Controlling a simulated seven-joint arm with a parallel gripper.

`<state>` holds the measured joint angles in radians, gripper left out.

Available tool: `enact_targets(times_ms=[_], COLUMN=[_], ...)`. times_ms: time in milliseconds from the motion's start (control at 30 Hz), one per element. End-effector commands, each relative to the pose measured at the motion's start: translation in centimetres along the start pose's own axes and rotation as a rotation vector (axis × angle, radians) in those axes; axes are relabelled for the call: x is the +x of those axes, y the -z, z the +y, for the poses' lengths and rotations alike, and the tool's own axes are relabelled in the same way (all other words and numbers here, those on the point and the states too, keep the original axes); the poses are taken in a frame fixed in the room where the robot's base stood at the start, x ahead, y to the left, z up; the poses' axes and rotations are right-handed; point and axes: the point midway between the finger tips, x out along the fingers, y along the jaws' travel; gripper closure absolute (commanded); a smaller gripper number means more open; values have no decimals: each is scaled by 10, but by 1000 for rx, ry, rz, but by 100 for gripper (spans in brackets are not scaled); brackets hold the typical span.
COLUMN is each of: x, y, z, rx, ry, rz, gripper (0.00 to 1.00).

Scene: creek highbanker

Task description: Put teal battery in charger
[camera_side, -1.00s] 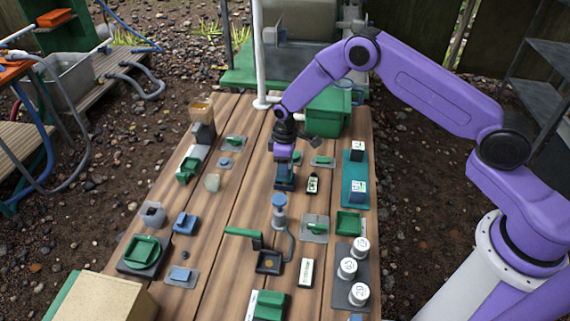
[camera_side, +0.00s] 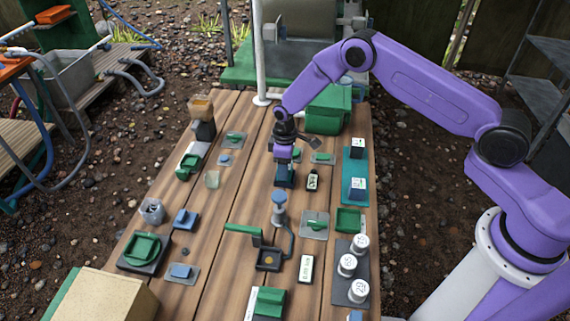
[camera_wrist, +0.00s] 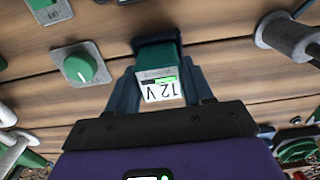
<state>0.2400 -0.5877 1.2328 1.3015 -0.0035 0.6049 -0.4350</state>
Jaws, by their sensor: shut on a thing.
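My gripper (camera_wrist: 162,88) is shut on the teal battery (camera_wrist: 158,55). In the wrist view the battery sits between my two dark fingers, with a white "12 V" label and a small green mark facing the camera. In the side view my gripper (camera_side: 284,176) points down at the middle of the wooden table, and the battery is mostly hidden by the fingers. I cannot tell whether its underside touches the table. I cannot tell for certain which thing is the charger.
A small labelled dark thing (camera_side: 312,181) lies just right of my gripper. A blue-topped post (camera_side: 279,204) stands in front. A green knob on a plate (camera_wrist: 80,67) shows in the wrist view. White-capped cylinders (camera_side: 347,264) stand at the front right.

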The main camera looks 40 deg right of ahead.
Motion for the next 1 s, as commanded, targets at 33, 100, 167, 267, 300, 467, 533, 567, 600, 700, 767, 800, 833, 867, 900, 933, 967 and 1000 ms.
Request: enact_targets(times_ms=[33, 100, 167, 267, 300, 467, 533, 567, 600, 700, 767, 800, 833, 867, 900, 933, 967, 1000], x=[1, 1, 1, 1, 1, 2, 3, 4, 4, 7, 7, 8, 8, 7, 7, 7, 7, 7], y=[0, 0, 0, 0, 0, 0, 0, 0, 0, 0, 0, 0, 0, 0, 0, 0, 0, 0], z=[0, 0, 0, 0, 0, 0, 0, 0, 1, 1, 1, 1, 1, 1, 1, 1, 1, 1], rx=[0, 0, 0, 0, 0, 0, 0, 1, 1, 1, 1, 1, 1, 1, 1, 1, 1, 1], ry=[-1, -1, -1, -1, -1, 0, 0, 0, 0, 0, 0, -1, -1, -1, -1, -1, -1, -1], rz=[1, 2, 2, 1, 1, 1, 1, 1, 1, 1, 1, 1, 1, 1, 1, 1, 1, 1], gripper=[87, 87, 87, 87, 87, 87, 87, 87, 87, 87, 87, 87, 87, 87, 87, 87, 87, 87])
